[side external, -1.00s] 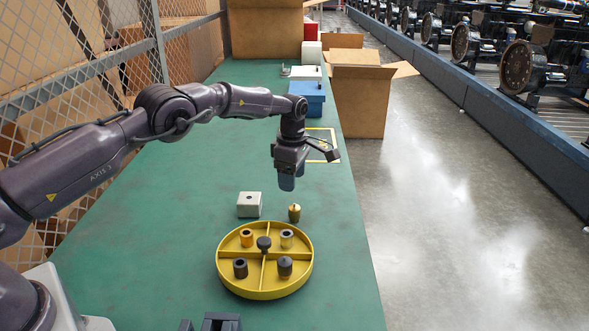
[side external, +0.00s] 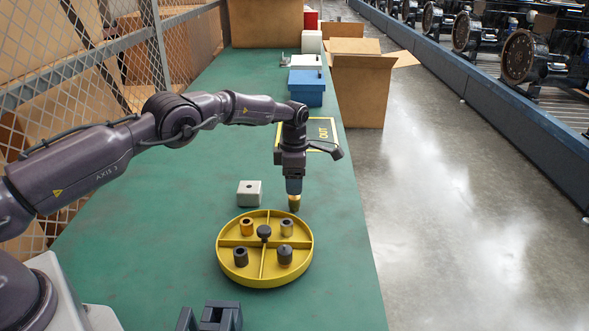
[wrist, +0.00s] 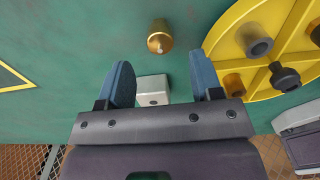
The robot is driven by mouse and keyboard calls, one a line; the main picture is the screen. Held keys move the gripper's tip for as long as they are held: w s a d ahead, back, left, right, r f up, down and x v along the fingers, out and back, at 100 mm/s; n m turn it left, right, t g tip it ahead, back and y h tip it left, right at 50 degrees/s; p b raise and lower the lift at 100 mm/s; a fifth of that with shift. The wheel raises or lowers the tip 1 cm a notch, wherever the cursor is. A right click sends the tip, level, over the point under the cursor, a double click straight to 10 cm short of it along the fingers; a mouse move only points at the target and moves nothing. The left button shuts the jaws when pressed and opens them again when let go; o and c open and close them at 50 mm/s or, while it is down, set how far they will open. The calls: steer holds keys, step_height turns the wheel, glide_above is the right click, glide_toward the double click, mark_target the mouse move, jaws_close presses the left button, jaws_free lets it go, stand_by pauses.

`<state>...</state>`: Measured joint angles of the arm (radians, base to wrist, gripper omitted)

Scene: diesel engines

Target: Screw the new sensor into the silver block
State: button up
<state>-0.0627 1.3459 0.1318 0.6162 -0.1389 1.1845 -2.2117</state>
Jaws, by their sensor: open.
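The new sensor, a brass piece (side external: 294,204), stands upright on the green table, right of the silver block (side external: 249,194). The block is a pale cube with a dark hole in its top. My gripper (side external: 294,190) points down just over the sensor, its fingertips near the sensor's top; I cannot tell whether they touch it. In the wrist view my open gripper (wrist: 160,62) has two blue fingers spread apart. The sensor (wrist: 159,40) appears just beyond the tips, and the block (wrist: 152,90) shows between the fingers, partly hidden by the gripper body.
A round yellow divided tray (side external: 265,283) with several dark and brass cylinders stands in front of the sensor. A grey fixture (side external: 221,315) is at the near edge. A blue box (side external: 307,90) and an OUT-marked yellow outline (side external: 322,120) lie farther back. Table left of the block is clear.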

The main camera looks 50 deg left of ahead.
steer(key=shift+f, duration=2.55)
steer(key=shift+c, duration=0.4)
jaws_close()
steer(key=shift+r, duration=2.5)
